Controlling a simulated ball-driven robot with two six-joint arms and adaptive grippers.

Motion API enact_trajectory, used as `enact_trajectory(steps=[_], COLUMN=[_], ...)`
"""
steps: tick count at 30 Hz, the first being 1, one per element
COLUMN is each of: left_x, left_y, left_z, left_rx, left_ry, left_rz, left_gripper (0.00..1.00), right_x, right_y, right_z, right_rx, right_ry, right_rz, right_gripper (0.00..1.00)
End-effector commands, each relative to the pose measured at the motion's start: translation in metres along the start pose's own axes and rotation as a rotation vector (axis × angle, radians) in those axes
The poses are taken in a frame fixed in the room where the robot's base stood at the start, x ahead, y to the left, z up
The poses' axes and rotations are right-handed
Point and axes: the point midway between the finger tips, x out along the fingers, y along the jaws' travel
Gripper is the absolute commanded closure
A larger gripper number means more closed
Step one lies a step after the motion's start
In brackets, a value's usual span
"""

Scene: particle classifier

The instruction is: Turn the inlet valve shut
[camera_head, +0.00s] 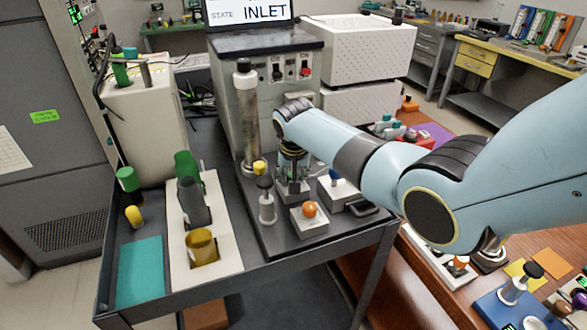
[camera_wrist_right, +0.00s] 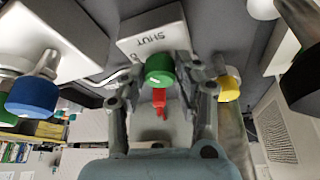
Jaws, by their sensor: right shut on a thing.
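In the wrist view a green knob (camera_wrist_right: 160,68) with a red pointer (camera_wrist_right: 158,100) sits by a white block (camera_wrist_right: 150,35) marked SHUT. The pointer points down the picture, away from the word SHUT. My right gripper (camera_wrist_right: 165,78) has its fingers on both sides of the green knob and is shut on it. In the head view my right gripper (camera_head: 292,165) points down at the valve on the dark cart, and its wrist hides most of that valve. My left gripper is in neither view.
Around the gripper stand a yellow-topped post (camera_head: 260,168), an orange knob (camera_head: 309,209) on a white block and a blue knob (camera_head: 335,178). A tall cylinder (camera_head: 246,115) rises just behind. A screen (camera_head: 250,12) reads STATE INLET. A cream tray (camera_head: 215,262) holds bottles at left.

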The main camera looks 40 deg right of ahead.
Motion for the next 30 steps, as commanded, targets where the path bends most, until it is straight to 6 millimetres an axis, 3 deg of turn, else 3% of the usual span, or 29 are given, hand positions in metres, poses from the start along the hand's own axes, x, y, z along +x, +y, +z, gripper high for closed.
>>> enact_trajectory(steps=[15, 30], left_x=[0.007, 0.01], left_y=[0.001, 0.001], left_z=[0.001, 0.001], left_rx=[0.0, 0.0], left_ry=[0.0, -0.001], left_rz=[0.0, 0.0], left_gripper=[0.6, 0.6], right_x=[0.001, 0.0], right_y=[-0.002, -0.002], right_z=[-0.001, -0.001], right_rx=[0.352, 0.445], right_ry=[0.001, 0.0], right_rz=[0.145, 0.182], right_gripper=[1.0, 1.0])
